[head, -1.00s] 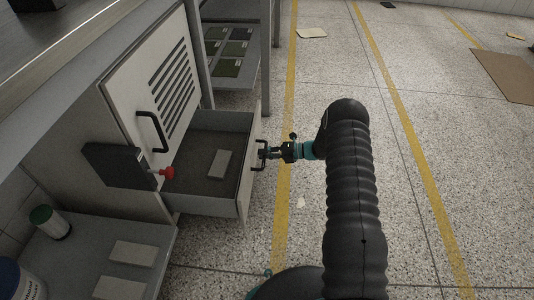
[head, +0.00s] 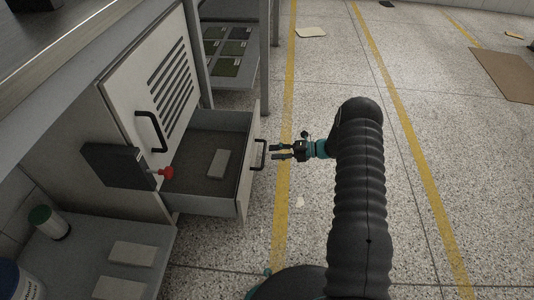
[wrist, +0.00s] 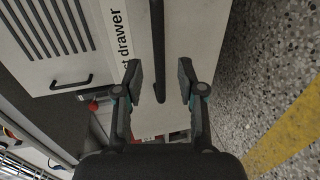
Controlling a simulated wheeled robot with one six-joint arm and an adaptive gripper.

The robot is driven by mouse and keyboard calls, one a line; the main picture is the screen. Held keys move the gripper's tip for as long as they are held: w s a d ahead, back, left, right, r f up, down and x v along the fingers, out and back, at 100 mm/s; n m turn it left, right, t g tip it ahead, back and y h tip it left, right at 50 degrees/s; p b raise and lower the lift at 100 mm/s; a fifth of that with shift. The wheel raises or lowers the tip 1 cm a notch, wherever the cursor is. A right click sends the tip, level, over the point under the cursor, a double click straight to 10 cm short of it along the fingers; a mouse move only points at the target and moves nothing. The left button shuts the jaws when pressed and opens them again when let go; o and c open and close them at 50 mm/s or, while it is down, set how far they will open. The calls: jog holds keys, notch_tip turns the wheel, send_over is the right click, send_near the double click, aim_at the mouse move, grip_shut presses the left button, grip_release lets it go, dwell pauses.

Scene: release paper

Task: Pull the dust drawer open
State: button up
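The dust drawer (head: 205,170) stands pulled out from the cabinet in the head view, its inside showing with a flat grey block (head: 219,163) in it. Its black bar handle (head: 260,154) is on the front face.
A vented cabinet door (head: 165,85) with a handle is above the drawer. A dark box (head: 117,166) with a red knob (head: 166,173) sticks out at the left. A low shelf (head: 85,255) holds a green-lidded can (head: 49,222). The speckled floor to the right is largely clear.

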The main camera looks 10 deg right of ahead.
jog(key=v, duration=0.7)
dwell(0.4)
jog(key=s+f+n+g+h, duration=0.25)
jog(key=s+f+n, duration=0.25)
jog(key=s+n, duration=0.3)
jog(key=s+r+n+g+h, duration=0.2)
jog(key=s+r+n+g, duration=0.15)
jog(key=n, duration=0.45)
jog(key=s+a+r+n+t+h+p, duration=0.1)
jog(key=s+r+n, duration=0.6)
jog(key=r, duration=0.8)
jog(key=s+a+r+n+t+h+p, duration=0.2)
jog(key=s+r+n+h, duration=0.4)
jog(key=s+r, duration=0.5)
jog(key=s+a+r+n+t+h+p, duration=0.2)
jog(key=s+r+n+t, duration=0.3)
jog(key=r, duration=1.4)
jog(key=s+n+h+p, duration=0.1)
jog(key=s+n, duration=0.3)
jog(key=shift+s+n+h+p, duration=0.15)
jog(key=shift+n+h+p, duration=0.15)
jog(key=shift+h+p, duration=0.1)
